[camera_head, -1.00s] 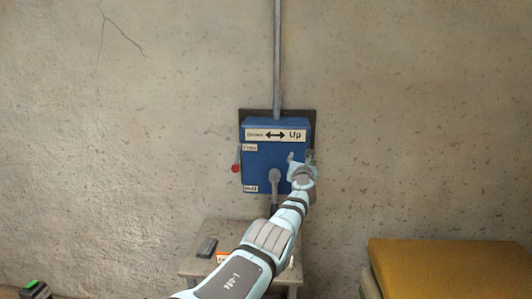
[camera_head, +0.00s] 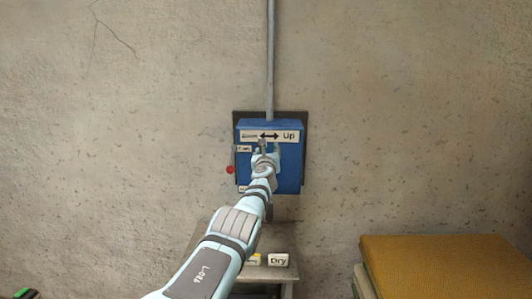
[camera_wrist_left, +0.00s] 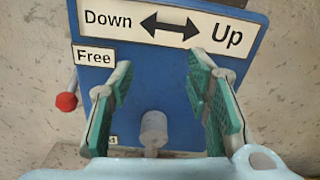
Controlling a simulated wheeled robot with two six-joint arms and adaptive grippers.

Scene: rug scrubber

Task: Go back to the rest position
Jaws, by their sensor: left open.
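My left gripper (camera_head: 268,148) is in front of the blue control box (camera_head: 290,165) on the wall. In the left wrist view the left gripper (camera_wrist_left: 163,100) has its two green-padded fingers apart, with nothing between them. The box carries a label (camera_wrist_left: 170,24) reading "Down" and "Up" with a double arrow, and a "Free" label (camera_wrist_left: 94,55). A lever with a red knob (camera_head: 230,169) sticks out at the box's left side; the knob also shows in the left wrist view (camera_wrist_left: 67,101). A grey round part (camera_wrist_left: 154,130) sits low on the box front. My right gripper is not in view.
A small table (camera_head: 283,243) stands below the box, with a "Dry" label block (camera_head: 278,260) on it. A yellow-brown padded stack (camera_head: 450,262) is at the lower right. A grey pipe (camera_head: 270,60) runs up the wall from the box.

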